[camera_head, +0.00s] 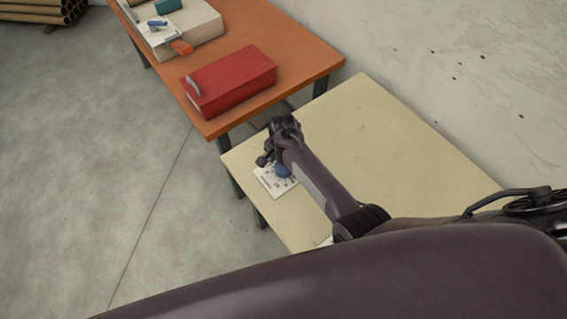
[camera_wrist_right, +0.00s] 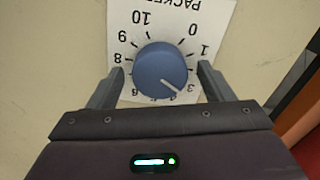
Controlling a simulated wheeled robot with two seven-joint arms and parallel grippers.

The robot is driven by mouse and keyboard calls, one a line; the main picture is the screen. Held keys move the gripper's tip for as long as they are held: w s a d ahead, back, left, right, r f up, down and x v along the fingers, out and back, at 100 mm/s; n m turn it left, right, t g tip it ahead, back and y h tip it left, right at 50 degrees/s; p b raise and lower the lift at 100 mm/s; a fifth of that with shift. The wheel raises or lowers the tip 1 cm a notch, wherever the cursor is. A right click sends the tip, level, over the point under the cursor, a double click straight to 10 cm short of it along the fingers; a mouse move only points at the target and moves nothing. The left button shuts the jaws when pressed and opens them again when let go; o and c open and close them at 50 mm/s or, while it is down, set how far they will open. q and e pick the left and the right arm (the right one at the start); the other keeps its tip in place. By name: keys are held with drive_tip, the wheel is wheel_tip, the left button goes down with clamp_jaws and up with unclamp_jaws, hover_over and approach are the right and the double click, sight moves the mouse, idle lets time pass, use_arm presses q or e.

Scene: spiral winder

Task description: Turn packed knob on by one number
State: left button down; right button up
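The packed knob (camera_wrist_right: 160,68) is a round blue dial with a white pointer line, on a white card (camera_wrist_right: 220,14) printed with numbers and an upside-down "PACKED" label. In the right wrist view the pointer aims to the lower right, close to the 3. My right gripper (camera_wrist_right: 160,72) is open, with one finger on each side of the knob and a visible gap on both sides. In the head view the blue knob (camera_head: 284,171) and card (camera_head: 268,186) show partly behind my right gripper (camera_head: 266,158). My left gripper is not in view.
The card lies on a pale table (camera_head: 365,130). An orange table (camera_head: 290,38) beyond it carries a red box (camera_head: 230,80) and a cream box (camera_head: 200,27) with small items. A wall borders the right side.

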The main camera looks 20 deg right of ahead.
wheel_tip(320, 180, up, 8)
drive_tip(key=shift+f, duration=0.1)
idle(0.6)
idle(0.4)
